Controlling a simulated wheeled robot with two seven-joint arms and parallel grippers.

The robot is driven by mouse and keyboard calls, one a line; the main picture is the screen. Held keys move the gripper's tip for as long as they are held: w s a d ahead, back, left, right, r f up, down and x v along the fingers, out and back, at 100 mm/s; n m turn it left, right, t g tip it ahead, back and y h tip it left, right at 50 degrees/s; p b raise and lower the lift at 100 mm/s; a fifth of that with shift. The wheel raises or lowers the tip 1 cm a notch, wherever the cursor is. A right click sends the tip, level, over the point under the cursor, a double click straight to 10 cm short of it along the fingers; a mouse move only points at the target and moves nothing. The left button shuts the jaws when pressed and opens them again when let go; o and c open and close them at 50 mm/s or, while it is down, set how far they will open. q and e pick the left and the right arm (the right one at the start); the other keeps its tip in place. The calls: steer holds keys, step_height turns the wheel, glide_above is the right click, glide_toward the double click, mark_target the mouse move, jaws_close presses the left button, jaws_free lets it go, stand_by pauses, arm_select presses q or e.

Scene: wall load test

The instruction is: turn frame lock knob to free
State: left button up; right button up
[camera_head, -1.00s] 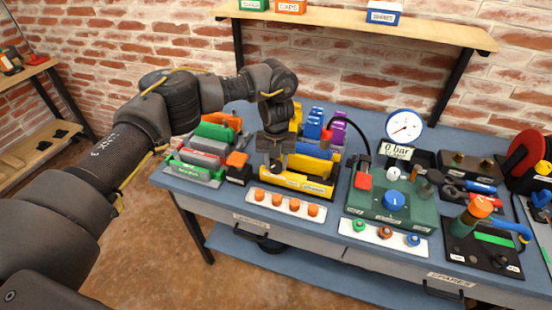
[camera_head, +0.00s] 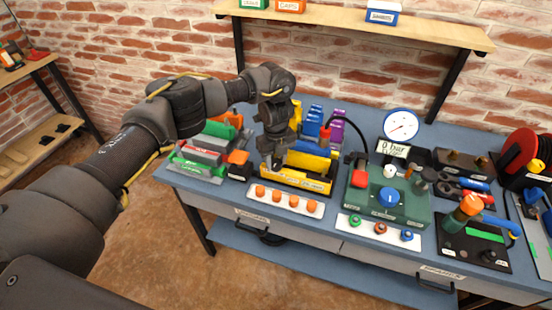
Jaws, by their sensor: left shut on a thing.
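A yellow frame (camera_head: 296,177) with a labelled front rail stands on the blue bench, with blue and purple parts behind it. My left gripper (camera_head: 271,162) reaches down at the frame's left end. Its jaws are shut on the frame lock knob there, which the fingers almost wholly hide. I cannot tell from here which way the knob points. My right gripper is not in view.
A strip with several orange caps (camera_head: 286,201) lies in front of the frame. Left are green, grey and orange frames (camera_head: 199,160) and a black block with an orange top (camera_head: 238,163). Right are a green pump box (camera_head: 410,206) and a gauge (camera_head: 401,125).

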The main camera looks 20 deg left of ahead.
mark_target(277, 163)
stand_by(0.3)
arm_select(q)
steer(key=o, duration=1)
steer(key=shift+r, duration=0.1)
step_height(277, 163, up, 11)
steer(key=shift+f, duration=0.15)
steer(key=shift+d+f, duration=0.1)
